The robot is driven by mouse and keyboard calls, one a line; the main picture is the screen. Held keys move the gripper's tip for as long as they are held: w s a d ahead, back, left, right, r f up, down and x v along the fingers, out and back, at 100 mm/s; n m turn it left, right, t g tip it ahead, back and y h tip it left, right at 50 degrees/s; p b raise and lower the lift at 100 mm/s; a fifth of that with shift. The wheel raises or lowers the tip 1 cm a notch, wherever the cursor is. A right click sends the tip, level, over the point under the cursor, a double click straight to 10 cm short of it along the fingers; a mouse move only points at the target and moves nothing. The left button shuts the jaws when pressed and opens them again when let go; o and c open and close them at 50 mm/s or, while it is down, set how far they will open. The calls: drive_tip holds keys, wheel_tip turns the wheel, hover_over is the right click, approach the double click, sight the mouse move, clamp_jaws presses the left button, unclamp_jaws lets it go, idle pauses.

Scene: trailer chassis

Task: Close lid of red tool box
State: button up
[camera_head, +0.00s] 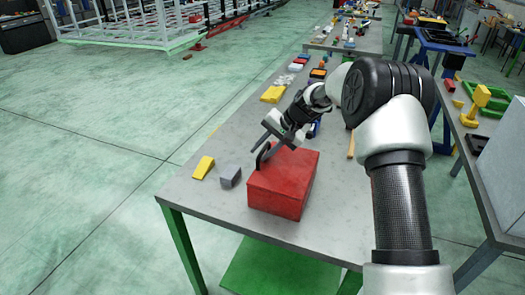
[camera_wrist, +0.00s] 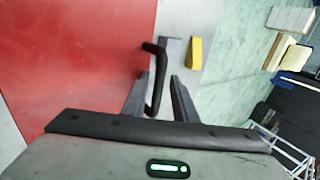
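The red tool box (camera_head: 284,183) stands on the near part of the grey table. Its red top looks flat and lying down on the box; whether it is fully shut I cannot tell. A black bent handle (camera_head: 262,156) stands at its far left edge. My gripper (camera_head: 270,141) is over that edge, pointing at the handle. In the wrist view the handle (camera_wrist: 158,70) stands between my two fingers (camera_wrist: 158,95), which are apart, with no clear grip on it. The red surface (camera_wrist: 75,55) fills the left of that view.
A yellow wedge (camera_head: 203,167) and a small grey block (camera_head: 230,176) lie left of the box. Several small items, including a yellow piece (camera_head: 273,94), lie farther back on the table. The table's left edge and open floor are close by.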

drive_tip(key=shift+d+f, duration=0.1)
drive_tip(key=shift+d, duration=0.15)
drive_tip(key=shift+d+r, duration=0.15)
drive_tip(key=shift+r, duration=0.1)
drive_tip(key=v, duration=1.6)
drive_tip(key=shift+r+b, duration=0.4)
drive_tip(key=shift+r, duration=0.05)
